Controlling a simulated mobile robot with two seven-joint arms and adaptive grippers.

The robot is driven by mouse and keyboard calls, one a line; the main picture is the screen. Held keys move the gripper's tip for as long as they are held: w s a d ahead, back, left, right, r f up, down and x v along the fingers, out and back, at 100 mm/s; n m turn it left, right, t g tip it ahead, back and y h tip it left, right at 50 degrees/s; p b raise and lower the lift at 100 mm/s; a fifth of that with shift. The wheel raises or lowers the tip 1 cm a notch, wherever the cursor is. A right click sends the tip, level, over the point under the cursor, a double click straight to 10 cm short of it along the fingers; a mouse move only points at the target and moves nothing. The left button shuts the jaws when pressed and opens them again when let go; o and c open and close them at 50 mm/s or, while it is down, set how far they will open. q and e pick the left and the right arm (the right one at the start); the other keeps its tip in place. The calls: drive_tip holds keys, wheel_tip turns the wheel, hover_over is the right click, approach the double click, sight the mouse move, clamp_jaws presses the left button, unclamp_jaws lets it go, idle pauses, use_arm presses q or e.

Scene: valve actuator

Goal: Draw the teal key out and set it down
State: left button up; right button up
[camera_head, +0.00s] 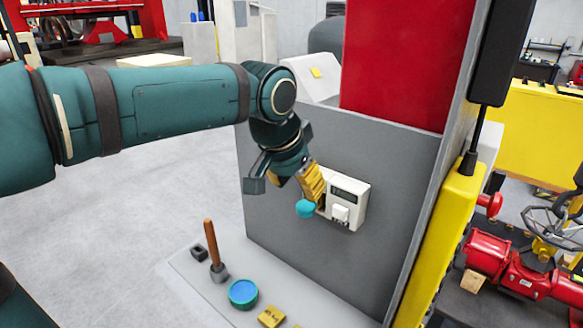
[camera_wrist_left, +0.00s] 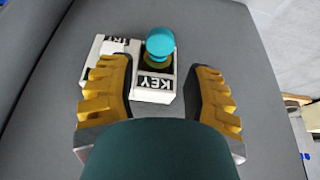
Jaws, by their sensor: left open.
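The teal key (camera_head: 305,208) has a round head and sticks out from a white key box (camera_head: 359,202) on the grey upright panel. In the left wrist view the key's head (camera_wrist_left: 160,42) stands over a yellowish collar beside a "KEY" label on the box (camera_wrist_left: 100,50). My left gripper (camera_head: 312,185) is close to the key, with its yellow fingers spread. In the wrist view the fingers (camera_wrist_left: 158,75) are apart with the key's head between and just beyond their tips, touching neither. My right gripper is not in view.
Below the panel, a pale ledge (camera_head: 207,294) holds a wooden-handled tool (camera_head: 211,245), a teal round dish with a blue inside (camera_head: 243,293), a yellow block (camera_head: 271,316) and a small dark block (camera_head: 199,251). A yellow post (camera_head: 440,240) stands right of the panel.

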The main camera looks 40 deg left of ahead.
sight(305, 205)
use_arm(q)
drive_tip(key=x, duration=0.7)
drive_tip(key=shift+w+f+b, duration=0.1)
drive_tip(key=shift+b, duration=0.25)
clamp_jaws()
